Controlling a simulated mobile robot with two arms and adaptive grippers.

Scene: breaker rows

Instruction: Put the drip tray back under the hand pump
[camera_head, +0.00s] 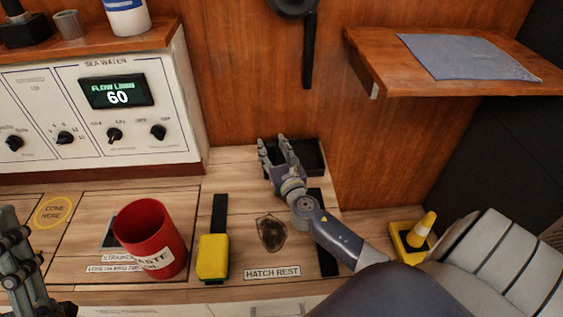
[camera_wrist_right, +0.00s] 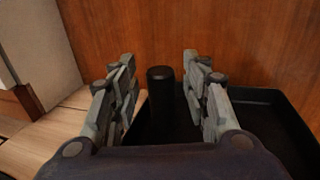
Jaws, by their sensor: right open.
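A shallow black tray (camera_head: 310,157), which looks like the drip tray, lies at the back right of the counter against the wood wall. It also shows in the right wrist view (camera_wrist_right: 275,98). A short black upright cylinder (camera_wrist_right: 160,92) stands at the tray's left part, between my right fingers. My right gripper (camera_head: 274,148) is open over the tray's left side, with fingers on both sides of the cylinder and no clear contact. My left gripper (camera_head: 18,250) is at the left edge, partly cut off; its jaw state is unclear. I cannot identify a hand pump for certain.
A red waste bin (camera_head: 152,238) and a yellow block (camera_head: 213,257) on a black strip stand front left. A dark stain (camera_head: 271,233) lies behind the "HATCH REST" label (camera_head: 272,272). A wooden shelf (camera_head: 390,75) juts out upper right; a white control panel (camera_head: 85,125) stands left.

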